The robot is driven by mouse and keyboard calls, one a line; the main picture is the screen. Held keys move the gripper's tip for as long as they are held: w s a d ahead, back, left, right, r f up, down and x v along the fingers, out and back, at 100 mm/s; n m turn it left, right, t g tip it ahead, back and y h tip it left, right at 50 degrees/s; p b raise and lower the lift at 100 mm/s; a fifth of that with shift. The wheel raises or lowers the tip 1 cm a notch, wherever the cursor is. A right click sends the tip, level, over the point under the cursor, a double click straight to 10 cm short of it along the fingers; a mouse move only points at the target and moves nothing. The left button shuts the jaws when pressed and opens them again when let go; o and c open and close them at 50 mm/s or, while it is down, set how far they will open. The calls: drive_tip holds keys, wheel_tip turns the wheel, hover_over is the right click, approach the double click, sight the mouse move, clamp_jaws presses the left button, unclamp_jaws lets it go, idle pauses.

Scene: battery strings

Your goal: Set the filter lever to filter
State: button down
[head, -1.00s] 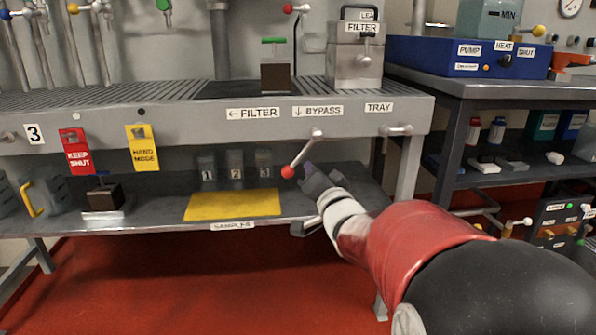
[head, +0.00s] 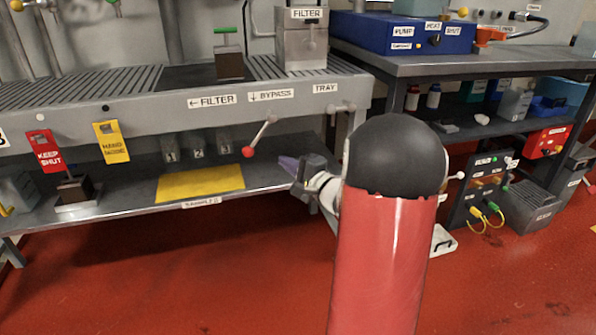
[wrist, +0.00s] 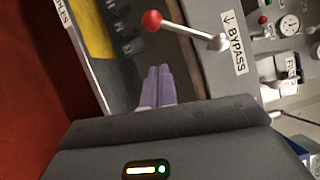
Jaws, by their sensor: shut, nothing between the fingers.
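The filter lever (head: 262,135) is a metal rod with a red ball end, mounted on the front of the bench below the BYPASS label (head: 271,95). It slants down and to the left, with its ball at the lower left of its pivot. In the wrist view the lever (wrist: 185,29) lies beyond the fingertips, beside the BYPASS label. The FILTER label (head: 211,100) is left of BYPASS. My gripper (head: 287,165) is to the lower right of the red ball. Its purple fingers are together and empty, and in the wrist view they (wrist: 159,70) appear apart from the lever.
A yellow mat (head: 200,183) lies on the lower shelf, with numbered containers behind it. A red KEEP SHUT tag (head: 45,151) and a yellow HAND MODE tag (head: 111,142) hang at left. Another handle (head: 342,109) sits right of the lever. Red floor is open in front.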

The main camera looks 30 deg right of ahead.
sight(259, 135)
drive_tip(key=w+a, duration=0.3)
drive_tip(key=w, duration=0.2)
drive_tip(key=shift+w+a+r, duration=0.15)
drive_tip(key=shift+a+r, duration=0.25)
